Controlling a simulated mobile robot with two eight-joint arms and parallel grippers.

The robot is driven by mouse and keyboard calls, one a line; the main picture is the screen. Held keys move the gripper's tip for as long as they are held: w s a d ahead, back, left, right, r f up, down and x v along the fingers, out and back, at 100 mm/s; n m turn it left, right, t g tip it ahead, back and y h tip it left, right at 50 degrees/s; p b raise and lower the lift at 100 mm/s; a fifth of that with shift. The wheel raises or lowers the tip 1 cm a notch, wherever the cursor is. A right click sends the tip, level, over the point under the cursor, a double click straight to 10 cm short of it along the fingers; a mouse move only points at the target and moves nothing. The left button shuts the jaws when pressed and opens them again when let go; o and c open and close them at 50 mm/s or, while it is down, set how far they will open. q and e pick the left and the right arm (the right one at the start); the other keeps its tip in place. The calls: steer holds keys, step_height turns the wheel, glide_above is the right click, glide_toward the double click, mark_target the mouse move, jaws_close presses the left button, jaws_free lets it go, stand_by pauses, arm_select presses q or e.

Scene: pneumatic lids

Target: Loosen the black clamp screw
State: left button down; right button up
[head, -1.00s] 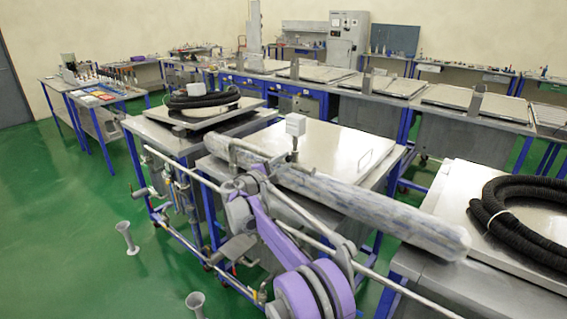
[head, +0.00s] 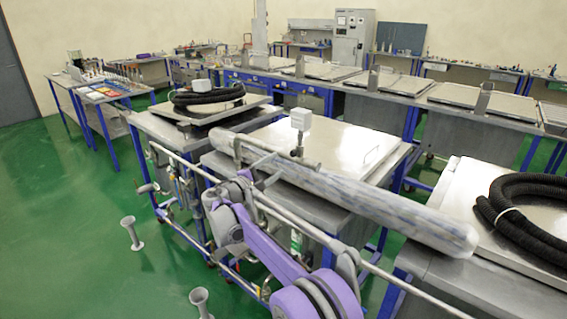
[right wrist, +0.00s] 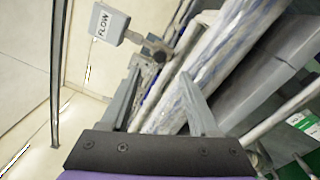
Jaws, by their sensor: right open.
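A small grey box on a short post (head: 300,120) stands at the front of a metal-topped bench. In the right wrist view the box reads FLOW (right wrist: 108,23). A small dark fitting (right wrist: 157,47) joins its post to the pipework just beyond my fingertips. It may carry the black clamp screw, but I cannot make out a screw for sure. My right gripper (right wrist: 160,73) is open, its fingers pointing toward this fitting and apart from it, with nothing held. In the head view the gripper (head: 262,165) is beside the pipework, left of the box. My left gripper does not show.
A long plastic-wrapped tube (head: 400,210) runs along the bench front, close to my right gripper. A steel rail (head: 365,265) runs in front of it. Black hoses lie on the left bench (head: 210,97) and right bench (head: 530,195). Green floor (head: 70,200) is open at left.

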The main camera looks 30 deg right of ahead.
steer(key=shift+v, duration=1.55)
